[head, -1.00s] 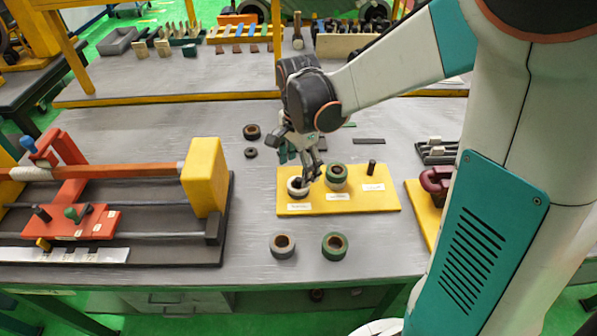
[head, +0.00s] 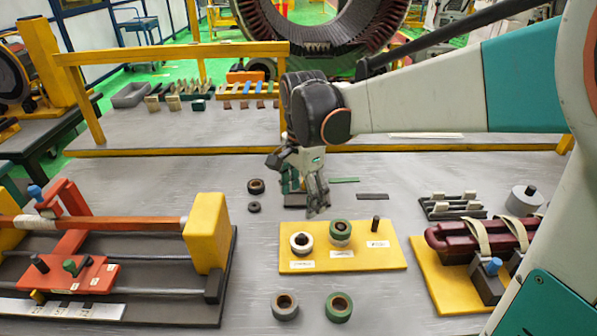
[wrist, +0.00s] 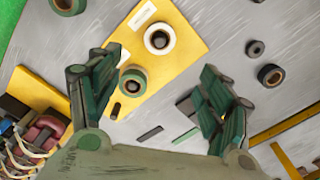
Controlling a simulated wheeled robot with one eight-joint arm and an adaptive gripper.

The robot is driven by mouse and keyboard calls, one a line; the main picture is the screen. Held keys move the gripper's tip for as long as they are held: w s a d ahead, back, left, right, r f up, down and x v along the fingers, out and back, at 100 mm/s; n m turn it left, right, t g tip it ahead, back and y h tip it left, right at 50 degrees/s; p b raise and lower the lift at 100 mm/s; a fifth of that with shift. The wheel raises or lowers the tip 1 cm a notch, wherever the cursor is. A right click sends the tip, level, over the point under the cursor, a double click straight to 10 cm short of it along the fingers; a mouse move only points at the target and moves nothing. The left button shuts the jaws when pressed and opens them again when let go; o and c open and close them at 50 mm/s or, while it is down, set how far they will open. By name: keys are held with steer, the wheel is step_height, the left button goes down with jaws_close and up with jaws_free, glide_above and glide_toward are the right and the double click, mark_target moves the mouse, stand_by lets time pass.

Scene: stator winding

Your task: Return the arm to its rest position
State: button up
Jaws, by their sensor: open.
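My gripper (head: 317,205) hangs over the grey workbench, just behind the yellow board, with its fingers pointing down. In the wrist view my gripper (wrist: 165,105) has its two green-padded fingers spread wide with nothing held between them. The yellow board (head: 390,255) carries a white roll (head: 301,244) at the left, green-banded rolls (head: 340,233) stacked in the middle and a dark upright peg (head: 376,223) at the right. The white roll also shows in the wrist view (wrist: 159,40), apart from my fingers.
Two dark rings (head: 256,187) lie behind left. A red-and-yellow fixture (head: 205,240) stands left, and a dark red coil (head: 470,238) right. A yellow rail (head: 180,151) runs behind.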

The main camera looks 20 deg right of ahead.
steer(key=shift+s, duration=0.1)
steer(key=s+r+n+t, duration=0.2)
steer(key=s+n+t, duration=0.5)
steer(key=s+n, duration=0.7)
steer(key=shift+s+n, duration=0.4)
